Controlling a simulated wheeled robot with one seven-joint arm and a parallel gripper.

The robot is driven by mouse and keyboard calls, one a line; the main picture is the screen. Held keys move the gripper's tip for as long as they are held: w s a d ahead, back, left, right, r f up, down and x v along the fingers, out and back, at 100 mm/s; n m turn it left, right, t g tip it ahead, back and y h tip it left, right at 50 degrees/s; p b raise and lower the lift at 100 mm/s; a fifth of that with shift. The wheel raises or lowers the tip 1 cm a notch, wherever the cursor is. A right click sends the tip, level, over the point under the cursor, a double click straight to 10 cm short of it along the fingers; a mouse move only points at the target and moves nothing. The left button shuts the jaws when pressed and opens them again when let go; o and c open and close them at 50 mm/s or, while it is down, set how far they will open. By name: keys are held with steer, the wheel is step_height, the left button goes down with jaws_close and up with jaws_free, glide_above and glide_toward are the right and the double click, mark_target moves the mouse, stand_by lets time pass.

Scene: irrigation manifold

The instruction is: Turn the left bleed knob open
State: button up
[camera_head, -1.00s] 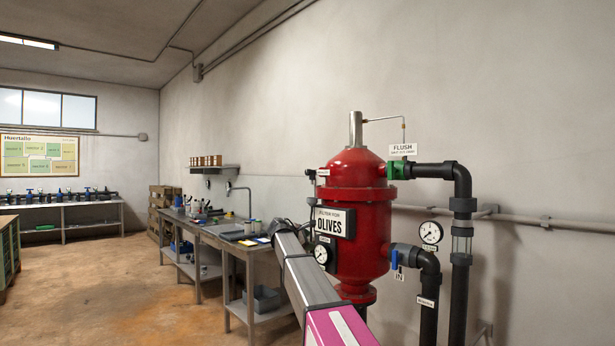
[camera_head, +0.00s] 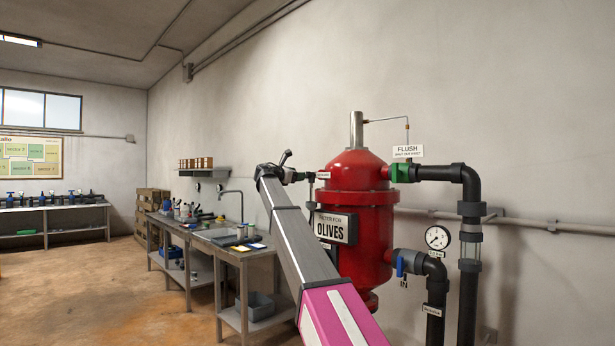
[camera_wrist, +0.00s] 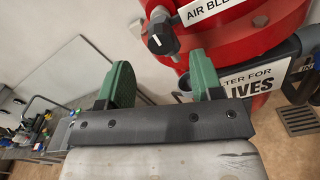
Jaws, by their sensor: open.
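The bleed knob (camera_wrist: 160,36) is black with a pale pointer mark. It sits on the red filter tank (camera_wrist: 235,45) beside a white label (camera_wrist: 208,10) that reads "AIR BLE…", cut off by the frame edge. In the wrist view my gripper (camera_wrist: 160,72) is open with its two green fingers apart and nothing between them. The knob shows beyond the fingertips, between them sideways, and looks clear of both. In the head view my gripper (camera_head: 290,176) is at the upper left of the red tank (camera_head: 362,212); the knob is too small to make out there.
The "OLIVES" sign (camera_head: 335,227) is on the tank front, just right of my arm. A green fitting (camera_head: 400,173) and black pipes (camera_head: 468,235) stand right of the tank. A metal bench (camera_head: 235,252) is behind my arm to the left. Open floor lies at left.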

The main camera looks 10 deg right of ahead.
mark_target(308, 174)
steer(key=x, duration=0.7)
steer(key=c, duration=0.9)
